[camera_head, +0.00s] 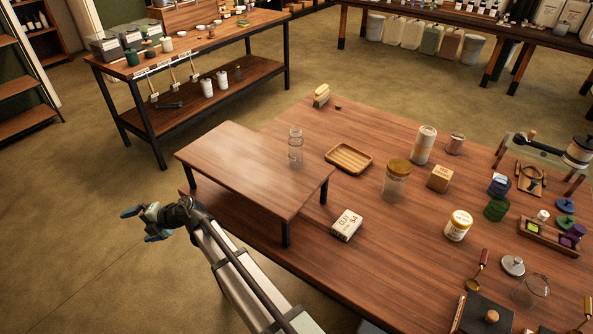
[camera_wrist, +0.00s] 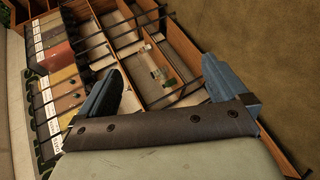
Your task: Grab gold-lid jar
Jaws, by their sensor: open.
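A clear glass jar with a gold-brown lid (camera_head: 397,184) stands upright on the large wooden table, right of the middle. A smaller jar with a pale label and a yellowish top (camera_head: 459,226) stands to its right and nearer. My gripper (camera_head: 140,226) is open and empty, out over the floor left of the table, far from both jars. In the wrist view my gripper (camera_wrist: 163,88) has its fingers wide apart with nothing between them. Neither jar shows in the wrist view.
A low wooden riser (camera_head: 245,165) stands on the table's left part, with a clear bottle (camera_head: 295,148) on it. A wooden tray (camera_head: 349,158), a small box (camera_head: 440,178) and a white carton (camera_head: 346,225) lie around the gold-lid jar. Wrist view shows shelving (camera_wrist: 170,45).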

